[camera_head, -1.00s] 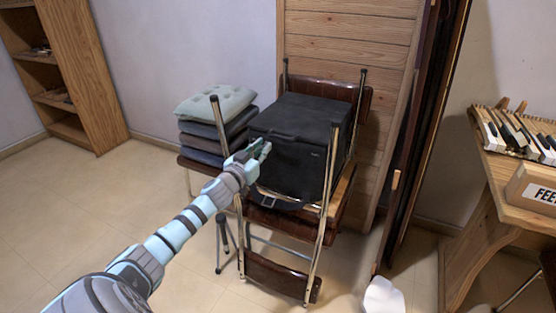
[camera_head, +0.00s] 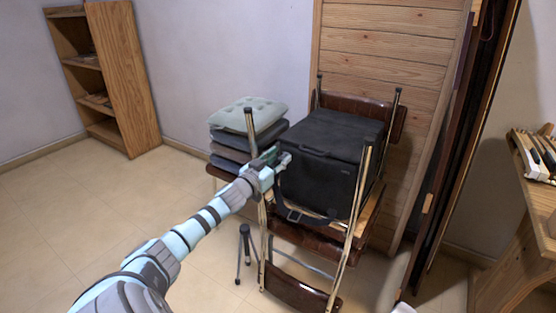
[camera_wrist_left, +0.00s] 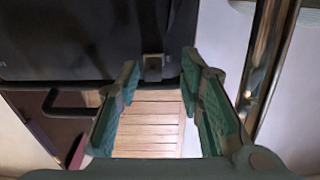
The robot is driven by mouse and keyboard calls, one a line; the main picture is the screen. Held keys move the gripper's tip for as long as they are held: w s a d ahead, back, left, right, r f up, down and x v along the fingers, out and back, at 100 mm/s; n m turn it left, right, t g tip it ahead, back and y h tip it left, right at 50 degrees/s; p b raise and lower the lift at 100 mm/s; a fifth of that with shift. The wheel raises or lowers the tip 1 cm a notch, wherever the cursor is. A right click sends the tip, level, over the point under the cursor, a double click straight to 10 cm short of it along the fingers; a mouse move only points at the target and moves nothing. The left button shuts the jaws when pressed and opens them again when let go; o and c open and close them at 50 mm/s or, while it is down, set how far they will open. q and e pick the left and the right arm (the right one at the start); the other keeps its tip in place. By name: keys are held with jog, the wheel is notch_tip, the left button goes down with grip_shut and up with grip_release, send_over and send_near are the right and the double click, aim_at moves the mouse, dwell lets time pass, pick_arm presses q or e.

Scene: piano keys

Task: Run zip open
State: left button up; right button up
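A black box-shaped bag (camera_head: 325,180) sits on stacked chairs, one with its metal legs up. A seam runs along the top of its front; I cannot make out a zip pull. A dark strap or handle (camera_head: 305,217) hangs at its front. My left gripper (camera_head: 280,160) is at the bag's upper front left corner; I cannot tell if it touches. In the left wrist view its two green fingers (camera_wrist_left: 160,66) are spread with nothing held between them. A strap buckle (camera_wrist_left: 152,67) on the bag shows beyond the fingertips.
Chrome chair legs (camera_head: 357,200) rise in front of the bag, and another (camera_head: 251,132) stands beside my gripper. Folded cushions (camera_head: 247,115) are stacked to the left. A wooden panel (camera_head: 385,45) stands behind. The floor at left is clear.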

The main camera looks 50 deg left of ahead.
pick_arm(q)
jog(key=shift+d+r, duration=0.1)
jog(key=shift+r, duration=0.1)
notch_tip(320, 180, up, 10)
jog(key=shift+f, duration=0.2)
dwell(0.3)
